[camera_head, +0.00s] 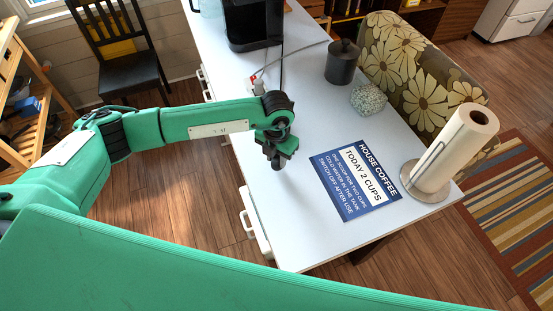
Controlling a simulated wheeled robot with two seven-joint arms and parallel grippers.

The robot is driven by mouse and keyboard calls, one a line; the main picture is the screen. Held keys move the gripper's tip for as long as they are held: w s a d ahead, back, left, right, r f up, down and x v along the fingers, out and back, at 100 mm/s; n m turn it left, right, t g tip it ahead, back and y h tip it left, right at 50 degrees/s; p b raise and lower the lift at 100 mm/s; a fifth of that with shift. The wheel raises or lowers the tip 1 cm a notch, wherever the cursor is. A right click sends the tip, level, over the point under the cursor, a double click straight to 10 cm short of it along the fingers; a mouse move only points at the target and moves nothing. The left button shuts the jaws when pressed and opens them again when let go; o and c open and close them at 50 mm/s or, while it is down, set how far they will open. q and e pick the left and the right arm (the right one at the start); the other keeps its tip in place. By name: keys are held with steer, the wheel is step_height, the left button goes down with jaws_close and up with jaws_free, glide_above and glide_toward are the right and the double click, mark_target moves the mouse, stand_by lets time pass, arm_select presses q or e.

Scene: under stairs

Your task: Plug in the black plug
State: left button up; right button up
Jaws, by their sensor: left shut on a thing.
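My left gripper (277,161) is over the white tabletop, left of the blue sign. It points down and is shut on a small dark thing, which I take to be the black plug; its shape is hard to tell against the dark fingers. A thin black cord (281,72) runs from near the black coffee machine (252,25) down behind my left wrist. A small white socket piece with a red part (257,84) lies on the table just behind my forearm, partly hidden by it, apart from the gripper. My right gripper is not in view.
The white table (290,240) holds a blue coffee sign (350,203), a paper towel roll (452,150), a dark canister (342,62) and a speckled ornament (368,99). A flowered armchair (405,55) stands at the right. The table's front left part is clear.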

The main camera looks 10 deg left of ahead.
arm_select(q)
step_height(320, 180, up, 19)
steer(key=b, duration=0.5)
steer(key=shift+b, duration=0.4)
steer(key=shift+o, duration=0.5)
steer(key=shift+f, duration=0.1)
jaws_close()
